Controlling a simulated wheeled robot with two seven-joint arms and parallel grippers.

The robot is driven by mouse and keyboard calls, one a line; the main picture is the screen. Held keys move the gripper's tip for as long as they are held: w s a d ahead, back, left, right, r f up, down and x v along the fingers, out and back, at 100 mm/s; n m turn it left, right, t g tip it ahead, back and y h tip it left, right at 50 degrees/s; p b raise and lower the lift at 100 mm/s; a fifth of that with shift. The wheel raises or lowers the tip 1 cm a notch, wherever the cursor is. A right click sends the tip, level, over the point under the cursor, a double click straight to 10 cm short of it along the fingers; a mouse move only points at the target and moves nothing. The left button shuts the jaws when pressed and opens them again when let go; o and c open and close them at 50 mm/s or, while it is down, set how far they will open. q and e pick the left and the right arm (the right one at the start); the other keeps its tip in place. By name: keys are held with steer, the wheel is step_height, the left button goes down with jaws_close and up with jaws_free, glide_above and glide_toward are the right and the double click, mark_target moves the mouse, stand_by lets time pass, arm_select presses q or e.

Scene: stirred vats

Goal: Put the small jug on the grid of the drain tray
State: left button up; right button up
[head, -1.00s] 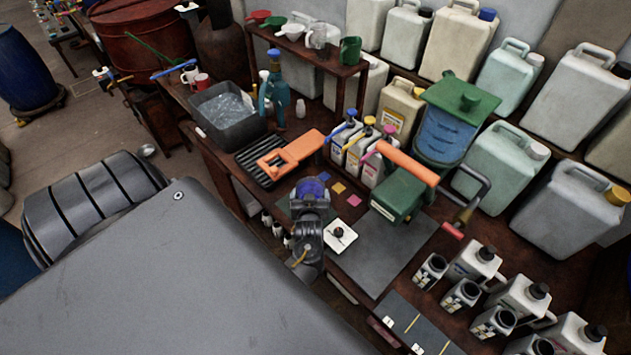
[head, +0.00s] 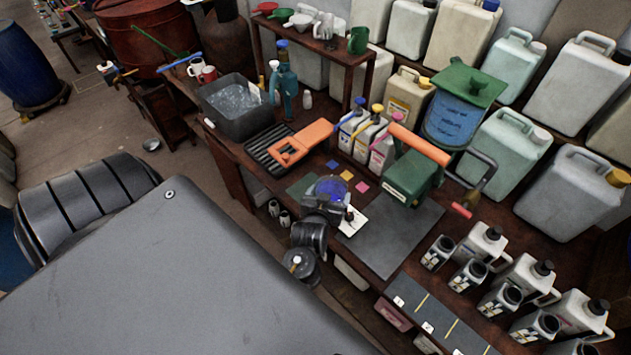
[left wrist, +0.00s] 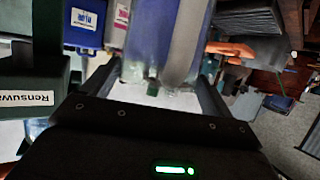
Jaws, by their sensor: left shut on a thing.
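The small jug (head: 329,187) is a clear vessel with blue showing inside. My left gripper (head: 324,207) is shut on it, in front of the coloured squares. In the left wrist view the jug (left wrist: 165,45) fills the space between the fingers of the gripper (left wrist: 155,85). Whether its base touches the bench is hidden. The drain tray (head: 262,150) is a black tray with a slatted grid, farther back and to the left of the jug. An orange handled piece (head: 303,143) lies over or against its right side. My right gripper is not in view.
A grey tub (head: 238,125) stands behind the drain tray. Small bottles (head: 365,138) and a green boxy device with an orange handle (head: 412,177) stand right of it. A white card (head: 352,221) lies beside the gripper. A grey mat (head: 395,240) is largely clear.

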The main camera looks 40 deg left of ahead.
arm_select(q)
steer(key=s+d+r+m+h, duration=0.2)
steer(key=d+r+m+h, duration=0.8)
steer(key=d+r, duration=1.2)
steer(key=d+h, duration=0.2)
steer(key=d, duration=0.1)
steer(key=shift+s+d+r+m, duration=0.15)
steer(key=shift+s+d+m, duration=0.15)
steer(key=shift+m, duration=0.1)
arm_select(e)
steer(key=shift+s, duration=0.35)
arm_select(q)
steer(key=shift+s, duration=0.1)
